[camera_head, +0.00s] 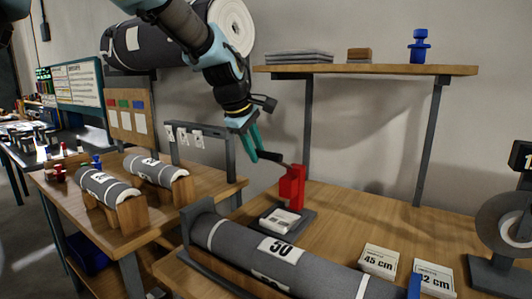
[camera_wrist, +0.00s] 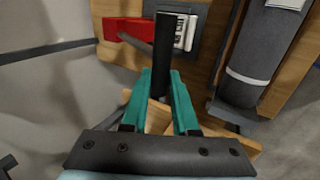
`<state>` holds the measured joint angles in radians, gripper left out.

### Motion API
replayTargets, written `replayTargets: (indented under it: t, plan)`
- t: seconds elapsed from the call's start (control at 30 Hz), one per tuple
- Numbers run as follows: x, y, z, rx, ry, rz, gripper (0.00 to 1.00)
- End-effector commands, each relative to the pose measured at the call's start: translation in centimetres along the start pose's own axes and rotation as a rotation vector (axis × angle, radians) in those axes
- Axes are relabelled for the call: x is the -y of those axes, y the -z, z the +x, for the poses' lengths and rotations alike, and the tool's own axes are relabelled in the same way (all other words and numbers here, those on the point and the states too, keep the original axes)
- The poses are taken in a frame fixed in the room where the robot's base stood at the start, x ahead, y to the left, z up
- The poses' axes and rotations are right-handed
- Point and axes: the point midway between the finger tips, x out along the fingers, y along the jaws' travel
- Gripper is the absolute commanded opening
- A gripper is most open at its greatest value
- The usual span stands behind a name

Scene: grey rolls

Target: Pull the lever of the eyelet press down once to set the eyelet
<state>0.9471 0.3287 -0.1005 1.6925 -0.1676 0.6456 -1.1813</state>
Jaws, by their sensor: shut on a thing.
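The red eyelet press (camera_head: 291,186) stands on the wooden bench in the head view, and its red body (camera_wrist: 130,29) shows at the top of the wrist view. Its dark lever (camera_head: 272,157) sticks out from the press top to the left. The lever's dark handle (camera_wrist: 163,50) reaches down between the green fingers in the wrist view. My gripper (camera_head: 258,156) is shut on the lever near its outer end; it also shows in the wrist view (camera_wrist: 160,78). A white piece with dark marks (camera_head: 281,221) lies on the press base.
A grey roll (camera_head: 238,246) lies in a cradle in front of the press. A shelf (camera_head: 365,70) stands behind and above on dark posts. Cards reading 45 cm (camera_head: 379,261) and 32 cm (camera_head: 433,280) stand at front right. Bare bench lies right of the press.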

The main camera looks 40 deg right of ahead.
Motion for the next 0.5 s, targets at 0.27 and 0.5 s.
replayTargets:
  t: [0.27,0.5]
  plan:
    - [0.9,0.0,0.7,0.0,0.002,-0.001,0.05]
    - [1.5,0.0,1.0,0.0,0.001,-0.001,0.05]
